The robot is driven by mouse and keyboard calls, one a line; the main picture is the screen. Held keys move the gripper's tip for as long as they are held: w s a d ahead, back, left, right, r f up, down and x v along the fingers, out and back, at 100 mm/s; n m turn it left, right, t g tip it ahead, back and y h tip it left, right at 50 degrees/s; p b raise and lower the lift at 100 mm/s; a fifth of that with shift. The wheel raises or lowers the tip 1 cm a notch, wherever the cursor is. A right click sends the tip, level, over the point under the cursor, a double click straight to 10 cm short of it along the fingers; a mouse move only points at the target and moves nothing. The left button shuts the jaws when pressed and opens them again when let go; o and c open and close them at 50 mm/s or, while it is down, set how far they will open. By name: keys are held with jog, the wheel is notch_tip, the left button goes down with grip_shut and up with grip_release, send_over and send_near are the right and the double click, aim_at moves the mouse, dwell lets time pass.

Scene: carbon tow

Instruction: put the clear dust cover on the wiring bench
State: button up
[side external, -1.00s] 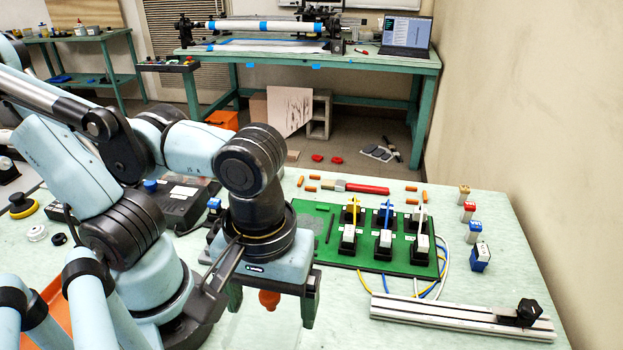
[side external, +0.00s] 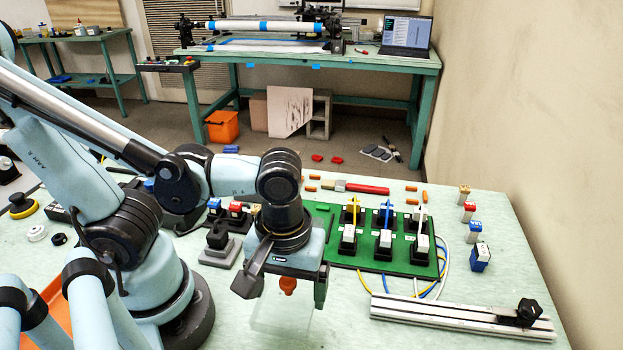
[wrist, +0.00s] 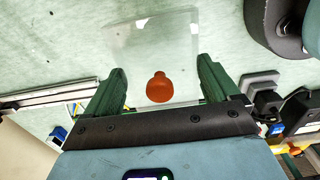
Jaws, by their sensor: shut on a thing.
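The clear dust cover (side external: 280,319) is a see-through box with an orange knob (side external: 288,284) on top. My gripper (side external: 283,298) is over it, with its fingers wide apart on either side of the knob, shut on the cover. In the wrist view the knob (wrist: 158,88) lies between the green fingers, and the faint cover (wrist: 150,40) reaches beyond them. The pale green top of the wiring bench (side external: 345,325) is below. I cannot tell whether the cover's bottom edge touches it.
A green wiring board (side external: 325,225) with switches is behind my gripper, close to it. An aluminium rail (side external: 450,318) lies to the right. A grey stand (side external: 218,250) is to the left. Bare bench lies between cover and rail.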

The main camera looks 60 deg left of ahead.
aim_at(297, 297)
jog(key=shift+w+a+f, duration=0.35)
jog(key=shift+w+f, duration=0.05)
jog(key=shift+w, duration=0.15)
jog(key=shift+w+a+f, duration=0.35)
jog(key=shift+w, duration=0.15)
jog(key=shift+f, duration=2)
jog(key=shift+f, duration=0.1)
jog(key=o, duration=0.8)
jog(key=shift+r, duration=6)
jog(key=w+a+m+t, duration=0.2)
jog(key=w+a+m, duration=0.1)
jog(key=w+a+m+t, duration=0.2)
jog(key=w+a+m, duration=0.1)
jog(key=w+a+r+m+t, duration=0.1)
jog(key=w+a+m+t, duration=0.2)
jog(key=shift+w+a, duration=0.25)
